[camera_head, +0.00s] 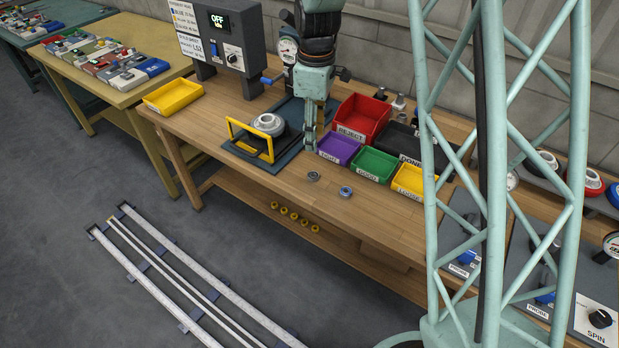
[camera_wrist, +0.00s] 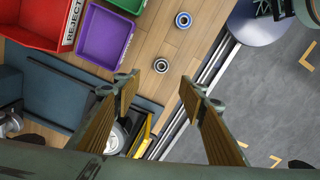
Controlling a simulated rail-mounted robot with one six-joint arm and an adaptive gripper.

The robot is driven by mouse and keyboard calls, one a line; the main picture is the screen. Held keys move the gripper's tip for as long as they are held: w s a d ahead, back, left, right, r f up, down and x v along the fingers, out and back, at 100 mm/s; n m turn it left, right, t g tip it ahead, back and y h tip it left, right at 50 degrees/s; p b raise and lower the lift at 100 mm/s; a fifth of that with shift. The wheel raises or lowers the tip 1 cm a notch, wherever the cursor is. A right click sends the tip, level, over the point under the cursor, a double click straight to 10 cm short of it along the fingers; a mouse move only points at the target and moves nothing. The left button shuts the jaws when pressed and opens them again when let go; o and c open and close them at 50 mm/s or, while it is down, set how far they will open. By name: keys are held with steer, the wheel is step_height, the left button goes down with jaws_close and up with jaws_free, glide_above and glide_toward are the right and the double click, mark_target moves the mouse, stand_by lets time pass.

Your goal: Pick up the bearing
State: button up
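Two small ring-shaped bearings lie flat on the wooden bench. The grey, dark-centred bearing (camera_head: 313,176) also shows in the wrist view (camera_wrist: 160,66). The blue-ringed bearing (camera_head: 346,192) lies to its right and also shows in the wrist view (camera_wrist: 183,19). The frames do not show which one the task means. My gripper (camera_head: 309,147) points down, left of the purple bin. In the wrist view my gripper (camera_wrist: 162,84) has its two fingers wide apart with nothing between them. The grey bearing appears just beyond the gap between the fingertips, apart from both.
Red (camera_head: 361,117), purple (camera_head: 339,147), green (camera_head: 375,164) and yellow (camera_head: 409,180) bins stand behind and right of the bearings. A fixture with a yellow frame (camera_head: 249,139) sits on a dark mat to the left. The bench front around the bearings is clear.

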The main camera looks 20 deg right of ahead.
steer(key=shift+w+a+f+n, duration=0.15)
steer(key=shift+f, duration=0.25)
steer(key=shift+w+a+f+n, duration=0.1)
steer(key=shift+a+f+n, duration=0.05)
steer(key=shift+f, duration=0.2)
steer(key=shift+f, duration=0.1)
steer(key=b, duration=0.1)
glide_above(312, 175)
steer(key=shift+w+f, duration=0.15)
steer(key=shift+f, duration=1.95)
steer(key=shift+w+f, duration=0.1)
steer(key=shift+f, duration=2)
steer(key=shift+f, duration=0.1)
steer(key=shift+s+f+b, duration=0.15)
steer(key=shift+f+b, duration=0.15)
steer(key=shift+f, duration=0.45)
steer(key=shift+s+f+b, duration=0.1)
steer(key=shift+f+b, duration=0.2)
steer(key=shift+f, duration=1.5)
steer(key=shift+c, duration=0.7)
steer(key=c, duration=0.8)
